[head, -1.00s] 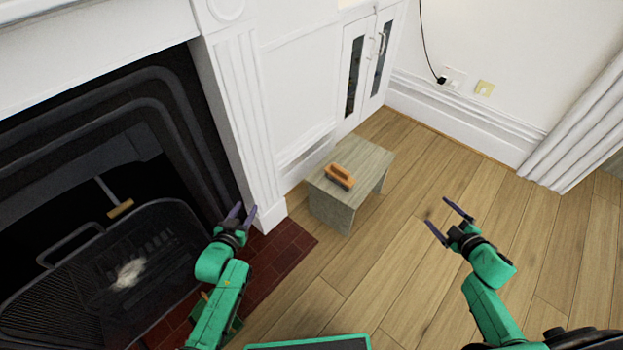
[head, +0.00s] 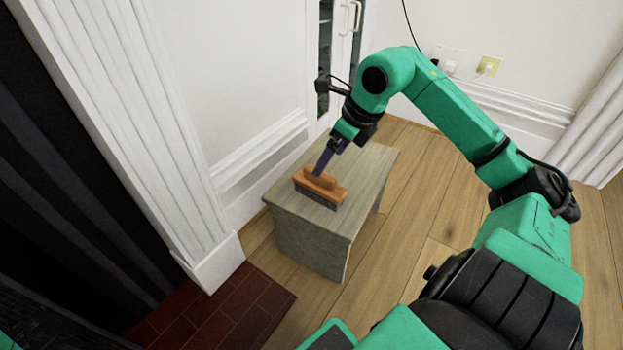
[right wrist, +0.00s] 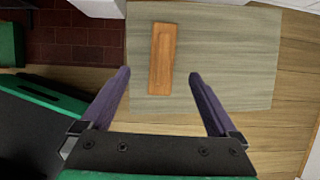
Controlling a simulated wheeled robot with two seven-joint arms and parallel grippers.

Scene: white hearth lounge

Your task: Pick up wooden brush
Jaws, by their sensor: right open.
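The wooden brush (head: 321,187) lies on top of a small grey-brown wooden stool (head: 285,205), with its dark bristles down and its orange-brown handle up. In the right wrist view the brush (right wrist: 161,60) lies lengthwise, ahead of and between the two fingers. My right gripper (head: 322,163) reaches down over the stool, its purple fingers close above the brush handle. In the right wrist view my right gripper (right wrist: 158,75) is open and empty, with a wide gap between the fingers. My left gripper is out of view.
A white fluted pillar (head: 165,130) and cabinet wall stand left of and behind the stool. Dark red hearth tiles (head: 225,310) lie at the lower left. The wooden floor (head: 400,215) right of the stool is clear.

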